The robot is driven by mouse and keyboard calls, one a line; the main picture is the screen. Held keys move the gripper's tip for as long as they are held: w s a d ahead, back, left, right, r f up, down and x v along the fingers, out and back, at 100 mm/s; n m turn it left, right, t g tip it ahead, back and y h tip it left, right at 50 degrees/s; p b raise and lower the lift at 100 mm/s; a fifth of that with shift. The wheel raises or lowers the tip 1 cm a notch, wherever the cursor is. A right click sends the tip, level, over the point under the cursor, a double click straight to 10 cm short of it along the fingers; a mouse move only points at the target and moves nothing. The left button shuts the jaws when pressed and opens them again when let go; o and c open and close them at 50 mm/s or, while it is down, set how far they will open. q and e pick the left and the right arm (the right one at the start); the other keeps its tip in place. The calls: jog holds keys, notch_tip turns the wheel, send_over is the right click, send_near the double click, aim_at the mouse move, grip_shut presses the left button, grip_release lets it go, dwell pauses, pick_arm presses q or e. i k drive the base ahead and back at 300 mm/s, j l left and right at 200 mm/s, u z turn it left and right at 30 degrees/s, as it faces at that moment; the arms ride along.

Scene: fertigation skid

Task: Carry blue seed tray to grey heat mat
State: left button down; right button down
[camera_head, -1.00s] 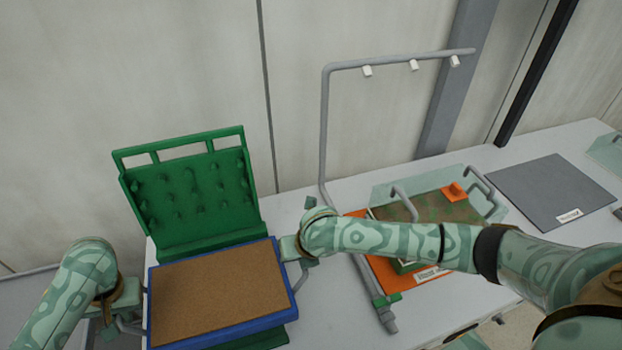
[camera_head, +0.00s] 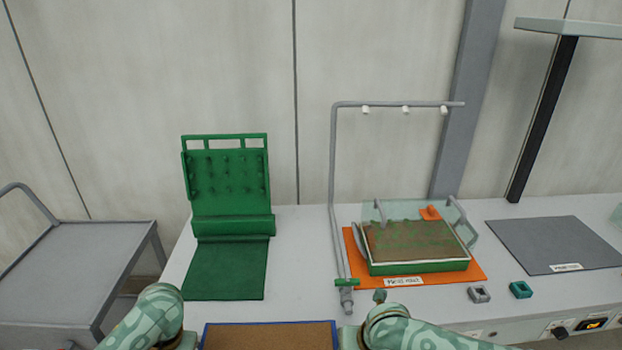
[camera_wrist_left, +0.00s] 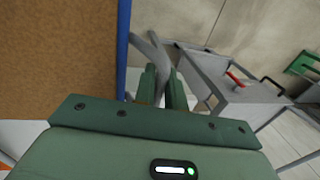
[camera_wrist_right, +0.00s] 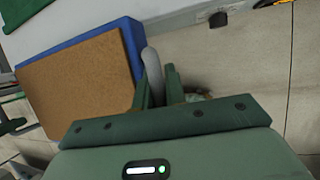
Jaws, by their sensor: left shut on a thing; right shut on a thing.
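The blue seed tray (camera_head: 270,323), filled with brown soil, shows at the bottom edge of the head view, in front of the bench; its near part is cut off. My left gripper (camera_wrist_left: 162,88) is shut on the tray's grey handle at one side. My right gripper (camera_wrist_right: 160,85) is shut on the grey handle at the opposite side. The tray also shows in the left wrist view (camera_wrist_left: 122,45) and in the right wrist view (camera_wrist_right: 80,75), clear of the bench. The grey heat mat (camera_head: 555,243) lies bare and flat on the bench at the right.
The bench (camera_head: 310,255) carries a green stand and mat (camera_head: 228,268) at left. A grey pipe frame (camera_head: 335,190) stands beside an orange mat (camera_head: 405,279) bearing a green-rimmed tray (camera_head: 420,266). Small blocks (camera_head: 520,289) lie near the front edge. A grey cart (camera_head: 75,265) stands left.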

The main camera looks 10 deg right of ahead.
aim_at(561, 246)
jog(key=k+l, duration=0.1)
jog(key=l, duration=0.25)
jog(key=k+l, duration=0.1)
jog(key=l, duration=0.65)
jog(key=k+l, duration=0.1)
jog(key=l, duration=0.9)
jog(key=k+l, duration=0.1)
jog(key=l, duration=1.85)
jog(key=k+l, duration=0.15)
jog(key=l, duration=0.85)
